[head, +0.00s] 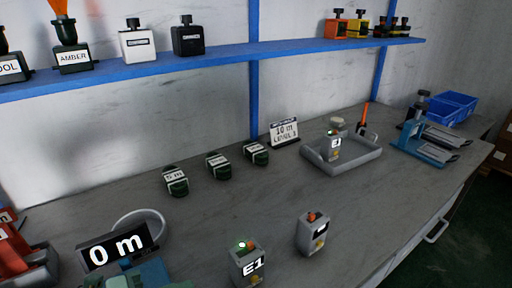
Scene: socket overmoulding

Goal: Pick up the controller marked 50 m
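Three small dark green blocks with white labels stand in a slanting row on the grey workbench. The nearest block (177,187) has a label ending in "m", with its digits hard to read. The labels on the middle block (218,170) and the far block (256,158) are too small to read surely. I cannot tell which is marked 50 m. Neither of my grippers shows in the head view.
A "0 m" display (117,247) and a grey "E1" box (246,272) stand in front, with another grey box (311,238) nearby. A "10 m" sign (284,134), grey tray (365,161) and blue bin (452,105) stand farther back. A blue shelf (225,57) runs above.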

